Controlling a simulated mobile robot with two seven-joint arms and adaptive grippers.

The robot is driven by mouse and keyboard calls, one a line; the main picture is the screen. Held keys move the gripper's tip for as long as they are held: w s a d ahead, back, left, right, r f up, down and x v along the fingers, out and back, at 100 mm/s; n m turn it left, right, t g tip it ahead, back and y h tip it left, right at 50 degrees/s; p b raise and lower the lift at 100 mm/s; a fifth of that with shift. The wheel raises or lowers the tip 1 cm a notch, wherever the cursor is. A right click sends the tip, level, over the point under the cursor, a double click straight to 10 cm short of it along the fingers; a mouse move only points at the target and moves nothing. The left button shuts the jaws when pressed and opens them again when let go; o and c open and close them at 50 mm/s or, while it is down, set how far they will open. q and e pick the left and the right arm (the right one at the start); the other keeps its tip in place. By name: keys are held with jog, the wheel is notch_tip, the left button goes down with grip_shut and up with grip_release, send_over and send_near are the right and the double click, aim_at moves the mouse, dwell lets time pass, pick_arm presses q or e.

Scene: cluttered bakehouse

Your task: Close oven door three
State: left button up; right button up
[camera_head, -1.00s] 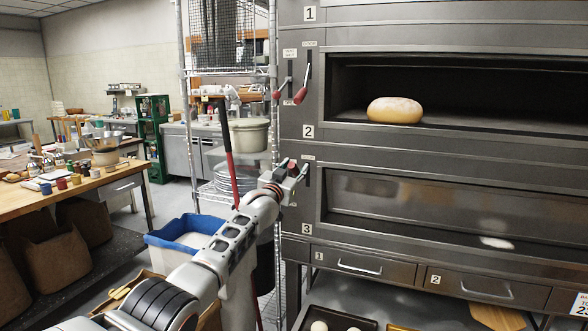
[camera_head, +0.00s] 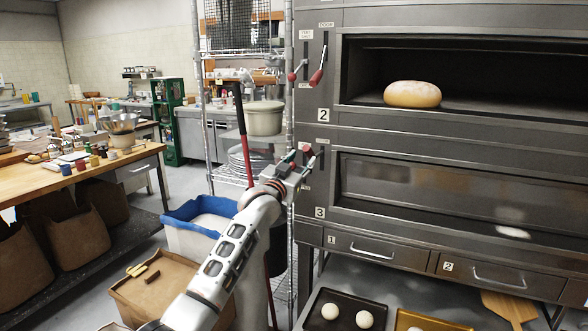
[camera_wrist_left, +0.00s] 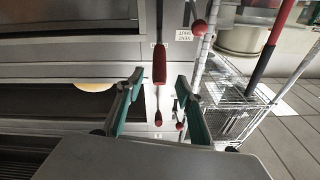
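Oven door three (camera_head: 430,185) is a reflective pane in the lower deck marked 3. A dark strip with a pale spot runs below it; I cannot tell how far open it stands. Its lever is beside the deck's left edge, largely hidden by my gripper in the head view. My left gripper (camera_head: 304,162) is at this lever. In the left wrist view its two teal fingers (camera_wrist_left: 159,84) are apart. A red lever grip (camera_wrist_left: 160,66) shows between and just beyond the fingertips; contact is not clear. My right gripper is out of view.
Deck two (camera_head: 480,75) above is open with a loaf (camera_head: 412,94) inside and two red-gripped levers (camera_head: 317,78) at its left. A wire rack (camera_head: 291,100) and a red-handled pole (camera_head: 243,150) stand close left of my gripper. Dough trays (camera_head: 345,312) lie below.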

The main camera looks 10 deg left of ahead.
pick_arm(q)
jog(key=v, duration=0.4)
jog(key=shift+s+a, duration=0.1)
jog(key=shift+s, duration=0.3)
jog(key=s+f+g, duration=0.1)
jog(key=s+f, duration=0.5)
jog(key=f, duration=0.5)
jog(key=s+a+f+g, duration=0.1)
jog(key=s+f+g, duration=0.1)
jog(key=s+f, duration=0.6)
jog(key=s+f+g, duration=0.1)
jog(key=s+f, duration=0.3)
jog(key=f, duration=0.9)
jog(key=s+f+g, duration=0.1)
jog(key=s+f, duration=0.4)
jog(key=s, duration=0.5)
jog(key=s+f+g, duration=0.2)
jog(key=s+f, duration=0.4)
jog(key=s, duration=0.4)
jog(key=s+f+g, duration=0.1)
jog(key=s+f, duration=0.5)
jog(key=s, duration=0.5)
jog(key=shift+a+f+g+y, duration=0.15)
jog(key=shift+a+g+y, duration=0.15)
jog(key=shift+s, duration=0.1)
